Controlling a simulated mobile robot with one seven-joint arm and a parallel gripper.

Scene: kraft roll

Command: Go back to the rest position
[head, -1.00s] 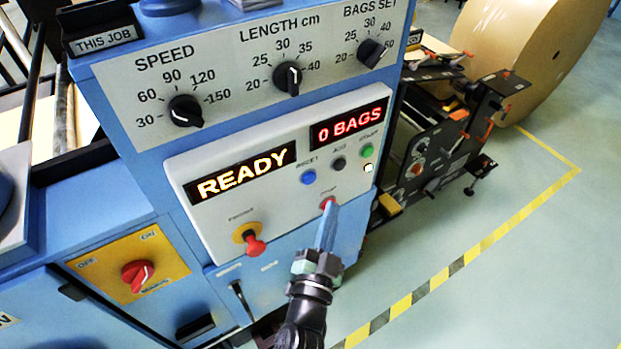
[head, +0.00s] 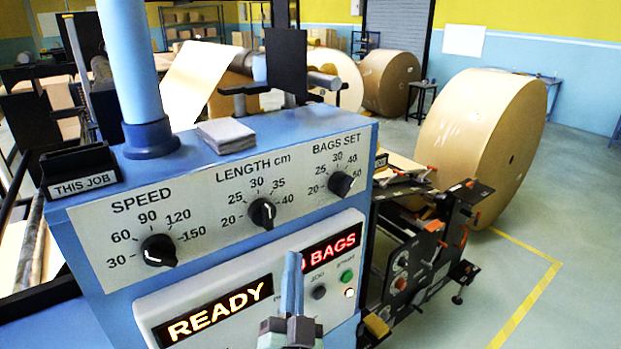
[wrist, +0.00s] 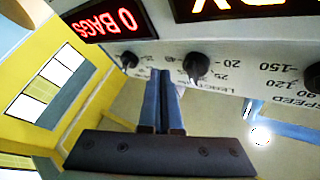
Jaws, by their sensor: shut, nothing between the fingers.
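My gripper (head: 292,282) is in front of the blue machine's control panel (head: 155,310) in the head view. Its blue fingers point up and are shut together with nothing between them. They cover part of the panel between the lit READY display (head: 213,312) and the red BAGS display (head: 330,250). In the wrist view the shut fingers (wrist: 161,85) show below the upside-down panel, apart from the length knob (wrist: 196,66). I cannot tell from the head view how far the fingertips stand from the panel.
Three knobs, speed (head: 158,250), length (head: 263,213) and bags set (head: 340,184), sit above the displays. A grey stack (head: 226,135) lies on the machine top beside a blue post (head: 137,70). A large kraft roll (head: 480,150) stands at right. Floor at the right is open.

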